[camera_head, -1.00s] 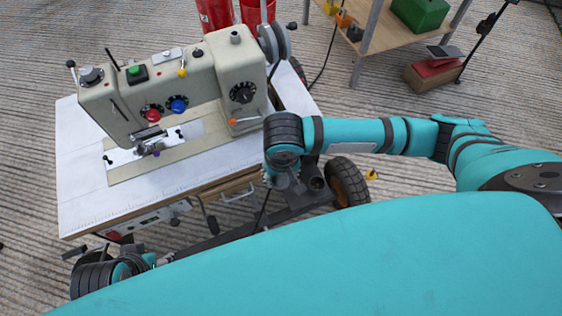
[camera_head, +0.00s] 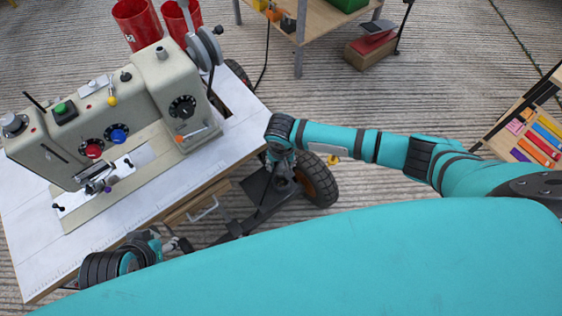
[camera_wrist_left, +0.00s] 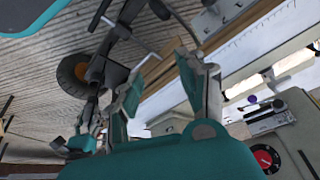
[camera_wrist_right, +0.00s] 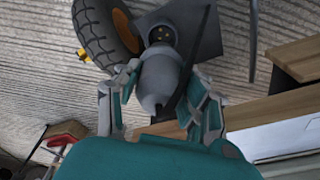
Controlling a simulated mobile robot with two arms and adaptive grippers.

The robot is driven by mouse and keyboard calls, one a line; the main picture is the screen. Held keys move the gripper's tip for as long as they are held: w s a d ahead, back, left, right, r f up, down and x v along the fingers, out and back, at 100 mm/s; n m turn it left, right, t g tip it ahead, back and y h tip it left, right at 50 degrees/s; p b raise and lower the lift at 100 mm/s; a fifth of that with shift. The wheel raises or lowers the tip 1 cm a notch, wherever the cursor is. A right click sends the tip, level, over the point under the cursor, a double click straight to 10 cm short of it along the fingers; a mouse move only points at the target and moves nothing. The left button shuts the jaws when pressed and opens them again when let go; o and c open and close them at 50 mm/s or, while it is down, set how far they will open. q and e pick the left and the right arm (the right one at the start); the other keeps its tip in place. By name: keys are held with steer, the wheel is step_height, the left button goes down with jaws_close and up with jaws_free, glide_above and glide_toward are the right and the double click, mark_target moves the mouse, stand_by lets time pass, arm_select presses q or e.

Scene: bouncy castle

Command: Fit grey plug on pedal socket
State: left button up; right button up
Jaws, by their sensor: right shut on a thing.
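The grey plug (camera_wrist_right: 158,78) is a smooth, tapered body between the fingers of my right gripper (camera_wrist_right: 160,98). Its narrow end points toward the wrist camera. Just beyond its wide end is a round dark socket face (camera_wrist_right: 161,34) with small gold dots; I cannot tell whether they touch. The dark pedal plate (camera_wrist_right: 203,35) lies beside it. In the head view my right gripper (camera_head: 281,170) is close to the pedal (camera_head: 263,189), beside a wheel. My left gripper (camera_wrist_left: 165,100) is open and empty below the table's front edge; it shows partly in the head view (camera_head: 178,243).
The sewing machine (camera_head: 125,110) stands on the white table (camera_head: 235,140). A black wheel (camera_head: 319,180) sits right of the pedal. Red bins (camera_head: 136,22), a wooden bench (camera_head: 310,22) and a shelf rack (camera_head: 535,130) stand further off.

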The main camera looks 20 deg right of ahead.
step_height(320, 180, down, 3)
steer(key=shift+r+b, duration=0.2)
steer(key=shift+b, duration=1)
steer(key=shift+f+b, duration=0.4)
steer(key=shift+b, duration=0.1)
arm_select(q)
steer(key=w+d+r+t+h, duration=0.3)
steer(key=w+d+r+t, duration=0.2)
steer(key=w+r+t, duration=0.5)
steer(key=shift+w+r+m+t, duration=0.3)
steer(key=shift+w+r, duration=0.25)
steer(key=shift+w, duration=1.15)
arm_select(e)
steer(key=shift+f, duration=1)
steer(key=shift+f, duration=0.1)
arm_select(q)
steer(key=f, duration=0.1)
steer(key=s+f+g, duration=0.2)
steer(key=shift+a+f+y, duration=0.25)
steer(key=shift+a+y, duration=0.05)
steer(key=shift+a, duration=0.05)
steer(key=shift+w+r, duration=0.1)
steer(key=shift+w, duration=0.05)
